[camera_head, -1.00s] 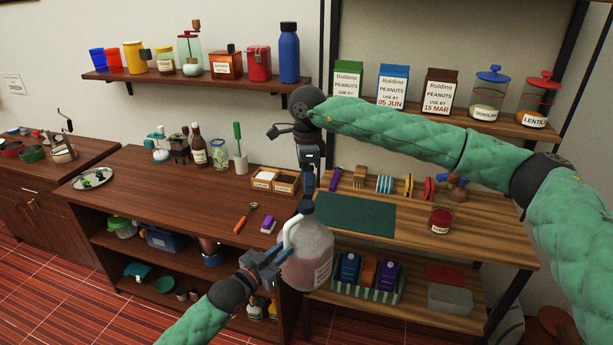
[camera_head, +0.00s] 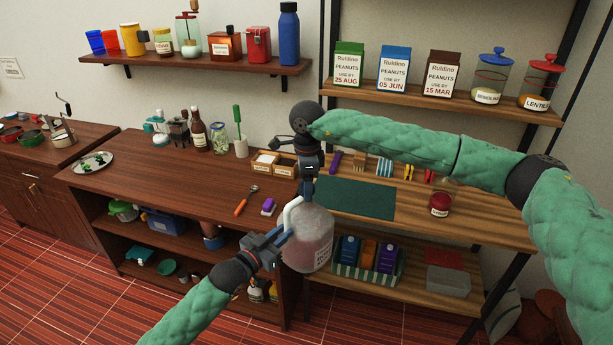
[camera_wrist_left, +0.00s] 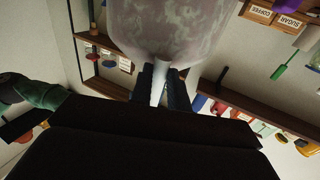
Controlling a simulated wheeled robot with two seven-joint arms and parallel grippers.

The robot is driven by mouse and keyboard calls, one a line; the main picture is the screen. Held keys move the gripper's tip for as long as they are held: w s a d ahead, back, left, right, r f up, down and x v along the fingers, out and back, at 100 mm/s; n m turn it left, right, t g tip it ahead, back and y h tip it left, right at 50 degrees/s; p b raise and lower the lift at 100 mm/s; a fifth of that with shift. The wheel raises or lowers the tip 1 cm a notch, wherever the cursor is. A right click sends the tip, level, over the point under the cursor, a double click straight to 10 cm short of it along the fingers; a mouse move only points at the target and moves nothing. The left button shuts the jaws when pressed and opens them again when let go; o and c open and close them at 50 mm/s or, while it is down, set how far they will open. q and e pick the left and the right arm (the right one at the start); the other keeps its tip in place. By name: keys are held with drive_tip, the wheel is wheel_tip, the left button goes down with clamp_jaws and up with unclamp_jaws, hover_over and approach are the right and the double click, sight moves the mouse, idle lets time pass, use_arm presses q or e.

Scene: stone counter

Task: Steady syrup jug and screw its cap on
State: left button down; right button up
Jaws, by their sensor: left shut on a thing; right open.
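The syrup jug (camera_head: 308,245) is a translucent, pale pinkish container with a white handle (camera_head: 291,213) and a label. It is upright at the front edge of the counter, between the dark and lighter wooden tops. My left gripper (camera_head: 277,238) is shut on the handle from the left. In the left wrist view the jug body (camera_wrist_left: 170,28) fills the top middle, with the handle (camera_wrist_left: 158,84) between the fingers. My right gripper (camera_head: 307,187) points down just above the jug's top and is open. It hides the jug's mouth, and I cannot make out the cap.
A green mat (camera_head: 355,198) and a red-lidded jar (camera_head: 439,204) lie right of the jug. A peeler-like orange-handled tool (camera_head: 245,202) and a purple block (camera_head: 268,207) lie left. A divided wooden box (camera_head: 276,164) stands behind. A striped crate (camera_head: 367,272) is on the lower shelf.

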drive_tip(key=c, duration=1.1)
drive_tip(key=shift+c, duration=0.2)
drive_tip(key=o, duration=1.2)
drive_tip(key=shift+r, duration=0.1)
wheel_tip(320, 180, up, 12)
drive_tip(key=shift+w+d+f, duration=0.1)
drive_tip(key=shift+w, duration=0.05)
